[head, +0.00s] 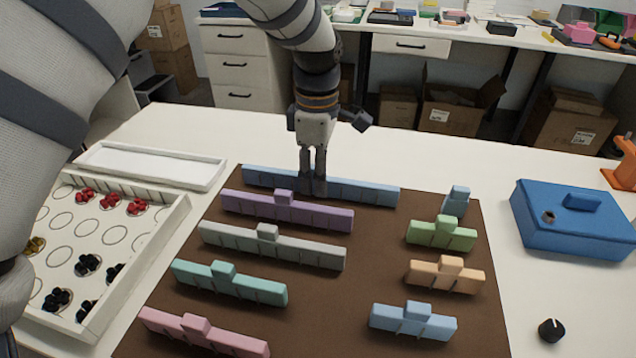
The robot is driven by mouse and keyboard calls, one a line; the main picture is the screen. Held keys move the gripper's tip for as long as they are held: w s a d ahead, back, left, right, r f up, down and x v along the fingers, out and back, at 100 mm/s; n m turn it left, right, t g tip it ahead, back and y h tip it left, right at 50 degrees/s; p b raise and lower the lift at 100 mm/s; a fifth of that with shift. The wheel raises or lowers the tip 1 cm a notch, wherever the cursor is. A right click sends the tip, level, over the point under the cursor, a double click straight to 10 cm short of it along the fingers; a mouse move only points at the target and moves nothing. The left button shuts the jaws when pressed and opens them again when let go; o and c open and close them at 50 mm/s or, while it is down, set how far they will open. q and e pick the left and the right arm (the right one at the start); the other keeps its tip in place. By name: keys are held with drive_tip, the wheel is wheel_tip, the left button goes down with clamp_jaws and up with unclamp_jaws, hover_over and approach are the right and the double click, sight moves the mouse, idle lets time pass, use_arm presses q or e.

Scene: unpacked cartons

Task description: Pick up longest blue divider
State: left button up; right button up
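The longest blue divider (362,190) lies along the back edge of the brown mat (380,258), running left to right. My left gripper (313,188) points down at its middle, with two grey fingers side by side overlapping the divider. The fingers cover the divider's middle, so any knob there is hidden. I cannot tell whether they are closed on it. The divider appears to rest on the mat. A shorter blue divider (412,322) lies at the mat's front right, and a small blue one (456,201) at its back right. My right gripper is out of view.
Purple (320,214), grey-green (306,251), teal (244,285) and pink (235,343) dividers lie in front. Green (440,236) and orange (445,274) ones lie at right. A white compartment tray (165,235) is left; a blue box (572,222) and black knob (551,330) are right.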

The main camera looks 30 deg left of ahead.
use_arm(q)
drive_tip(key=shift+f, duration=0.2)
clamp_jaws()
drive_tip(key=shift+r, duration=0.1)
drive_tip(key=shift+w+r, duration=0.1)
drive_tip(key=shift+r, duration=0.15)
wheel_tip(320, 180, up, 3)
drive_tip(key=shift+r, duration=0.1)
drive_tip(key=s+d+r+p, duration=0.3)
drive_tip(key=s+d+r, duration=0.6)
drive_tip(key=s, duration=0.1)
drive_tip(key=shift+s+d+r, duration=0.15)
drive_tip(key=shift+d+r, duration=0.15)
drive_tip(key=shift+d, duration=0.05)
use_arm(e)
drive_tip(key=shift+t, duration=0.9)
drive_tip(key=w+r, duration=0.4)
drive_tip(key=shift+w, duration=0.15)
